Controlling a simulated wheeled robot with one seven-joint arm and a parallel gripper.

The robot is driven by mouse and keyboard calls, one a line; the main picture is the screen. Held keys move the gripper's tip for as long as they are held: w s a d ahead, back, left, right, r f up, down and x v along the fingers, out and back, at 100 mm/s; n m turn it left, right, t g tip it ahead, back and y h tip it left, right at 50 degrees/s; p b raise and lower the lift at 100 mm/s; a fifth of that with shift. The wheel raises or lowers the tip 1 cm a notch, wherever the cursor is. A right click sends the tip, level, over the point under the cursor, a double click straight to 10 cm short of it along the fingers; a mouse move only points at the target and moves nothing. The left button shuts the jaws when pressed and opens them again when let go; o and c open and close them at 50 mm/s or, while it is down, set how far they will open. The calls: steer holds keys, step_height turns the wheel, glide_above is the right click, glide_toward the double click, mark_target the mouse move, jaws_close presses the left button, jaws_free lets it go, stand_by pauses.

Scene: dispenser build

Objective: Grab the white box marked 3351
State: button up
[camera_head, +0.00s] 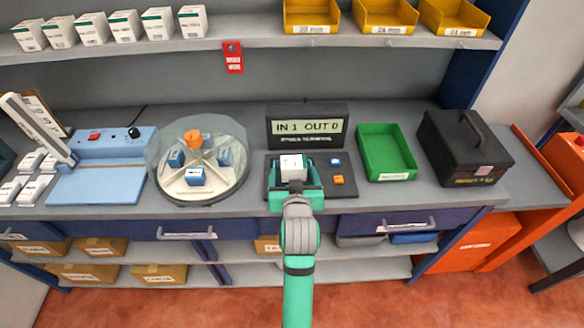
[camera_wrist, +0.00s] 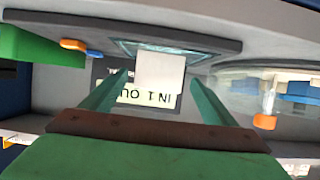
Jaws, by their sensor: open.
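A white box (camera_head: 292,167) sits on the dark pad of the stock terminal (camera_head: 306,125), whose screen reads "IN 1 OUT 0". Its marking is too small to read. My gripper (camera_head: 294,185) is open at the near side of the box, with its teal fingers spread to left and right. In the wrist view the white box (camera_wrist: 160,78) shows between the two fingertips, with a gap at each side. The fingers look apart from it. My gripper hides the front of the pad.
Blue (camera_head: 335,161) and orange (camera_head: 338,180) buttons lie right of the box. A round carousel (camera_head: 197,187) with blue boxes stands left, a green tray (camera_head: 386,152) and black case (camera_head: 465,146) right. More white boxes (camera_head: 92,29) line the upper shelf.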

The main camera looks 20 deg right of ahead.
mark_target(294, 166)
steer(key=shift+x, duration=2.4)
steer(key=shift+d, duration=0.2)
steer(key=shift+a+r, duration=0.1)
steer(key=c, duration=1.3)
steer(key=shift+c, duration=0.4)
steer(key=shift+r, duration=0.2)
